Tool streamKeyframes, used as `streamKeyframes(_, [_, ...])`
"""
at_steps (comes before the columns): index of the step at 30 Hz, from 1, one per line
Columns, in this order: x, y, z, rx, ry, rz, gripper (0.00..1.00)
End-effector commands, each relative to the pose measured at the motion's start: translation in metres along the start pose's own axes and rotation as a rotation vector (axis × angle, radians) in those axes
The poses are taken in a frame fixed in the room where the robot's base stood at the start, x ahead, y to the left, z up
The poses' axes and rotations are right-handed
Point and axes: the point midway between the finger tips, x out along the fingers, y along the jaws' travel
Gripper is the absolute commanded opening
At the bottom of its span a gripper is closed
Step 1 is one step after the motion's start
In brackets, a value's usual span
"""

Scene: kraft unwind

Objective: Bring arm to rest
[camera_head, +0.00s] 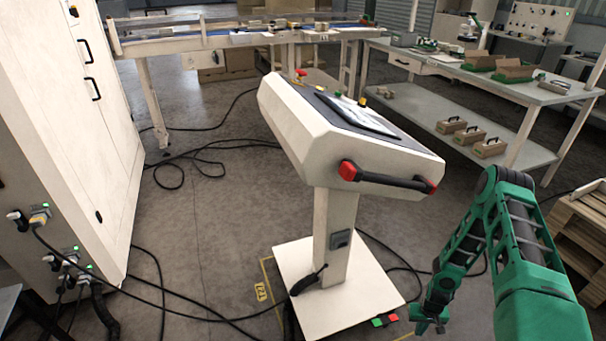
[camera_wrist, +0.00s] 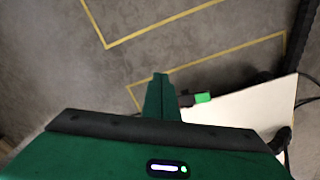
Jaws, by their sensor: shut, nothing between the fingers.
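My green arm (camera_head: 520,250) is bent at the elbow at the lower right of the head view. Its forearm hangs down, and my gripper (camera_head: 431,328) is low, to the right of the console's base plate. In the wrist view my gripper (camera_wrist: 160,78) has its fingers together and empty, pointing toward the floor. The floor lies beyond the fingertips, with the white plate to their right.
A white control console (camera_head: 345,150) stands on a base plate (camera_head: 345,310) at centre. A red-and-green pedal (camera_head: 384,320) lies by the plate's edge. Black cables (camera_head: 190,160) cross the floor. A cabinet (camera_head: 70,130) is left, a workbench (camera_head: 540,92) back right, pallets (camera_head: 585,225) right.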

Motion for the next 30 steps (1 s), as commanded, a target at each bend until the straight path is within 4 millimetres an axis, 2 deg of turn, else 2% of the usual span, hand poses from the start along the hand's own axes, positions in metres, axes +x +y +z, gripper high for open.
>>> streamKeyframes(5, [-0.045, 0.015, -0.022, 0.001, 0.002, 0.022, 0.0])
streamKeyframes(9, [-0.098, 0.031, -0.04, 0.006, 0.0, 0.046, 0.0])
streamKeyframes(15, [-0.182, 0.051, -0.055, 0.027, -0.006, 0.08, 0.0])
streamKeyframes(22, [-0.277, 0.068, -0.056, 0.063, -0.009, 0.112, 0.0])
streamKeyframes(30, [-0.383, 0.078, -0.036, 0.118, -0.011, 0.136, 0.0])
